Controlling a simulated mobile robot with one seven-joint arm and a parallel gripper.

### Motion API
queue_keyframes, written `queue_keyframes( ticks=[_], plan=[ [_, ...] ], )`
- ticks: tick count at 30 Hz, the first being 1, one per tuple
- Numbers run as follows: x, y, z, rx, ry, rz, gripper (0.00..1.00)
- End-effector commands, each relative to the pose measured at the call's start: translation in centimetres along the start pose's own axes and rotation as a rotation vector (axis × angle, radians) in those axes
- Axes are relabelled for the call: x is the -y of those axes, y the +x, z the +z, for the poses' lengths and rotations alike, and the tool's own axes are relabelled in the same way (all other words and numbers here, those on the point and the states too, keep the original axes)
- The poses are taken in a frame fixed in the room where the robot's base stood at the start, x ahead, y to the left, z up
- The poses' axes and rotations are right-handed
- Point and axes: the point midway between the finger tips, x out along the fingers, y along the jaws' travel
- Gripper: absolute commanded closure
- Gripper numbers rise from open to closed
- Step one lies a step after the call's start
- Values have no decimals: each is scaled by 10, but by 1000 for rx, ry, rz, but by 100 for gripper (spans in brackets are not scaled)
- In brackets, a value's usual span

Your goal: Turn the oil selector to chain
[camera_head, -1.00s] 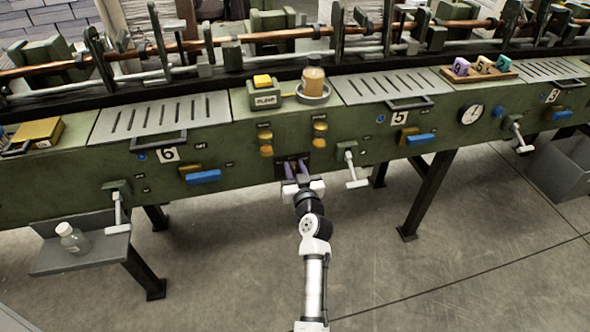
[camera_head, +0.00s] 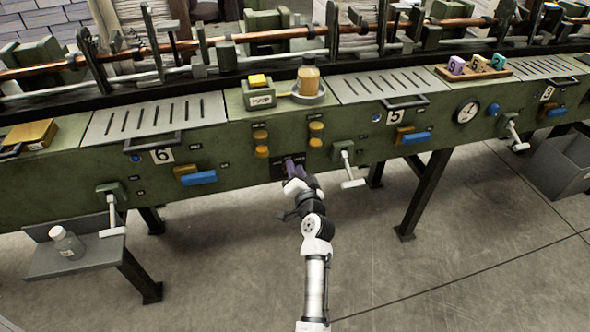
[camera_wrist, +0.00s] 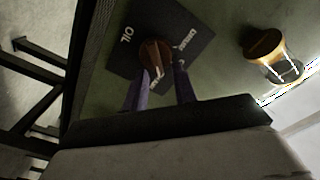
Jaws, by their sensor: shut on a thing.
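The oil selector is a round brown knob (camera_wrist: 155,55) with a pale pointer mark, set on a black plate (camera_wrist: 118,42) lettered OIL in the wrist view. Two more pale labels are on the plate; one seems to read DRIVE, and the other is partly hidden by a finger. My gripper (camera_wrist: 160,88) has its purple fingers on both sides of the knob, shut on it. In the head view my gripper (camera_head: 293,168) is at the dark selector plate (camera_head: 279,172) low on the green machine front, hiding most of the knob. I cannot tell which label the pointer faces.
Amber-topped sight glasses (camera_head: 261,138) are above the plate; one (camera_wrist: 265,45) is close in the wrist view. A white-handled lever (camera_head: 348,168) is just right of my gripper. Blue handles (camera_head: 198,177) stick out along the green machine front (camera_head: 228,160). The floor before it is clear.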

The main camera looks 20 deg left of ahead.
Motion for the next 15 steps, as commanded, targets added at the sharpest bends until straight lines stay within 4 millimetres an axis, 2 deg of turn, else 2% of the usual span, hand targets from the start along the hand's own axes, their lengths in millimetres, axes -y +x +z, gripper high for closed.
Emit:
queue_keyframes(
  ticks=[1, 15],
  plan=[
    [-3, 0, 9, 19, 25, 4, 95],
    [-3, 0, 12, 23, 118, 3, 95]
  ],
)
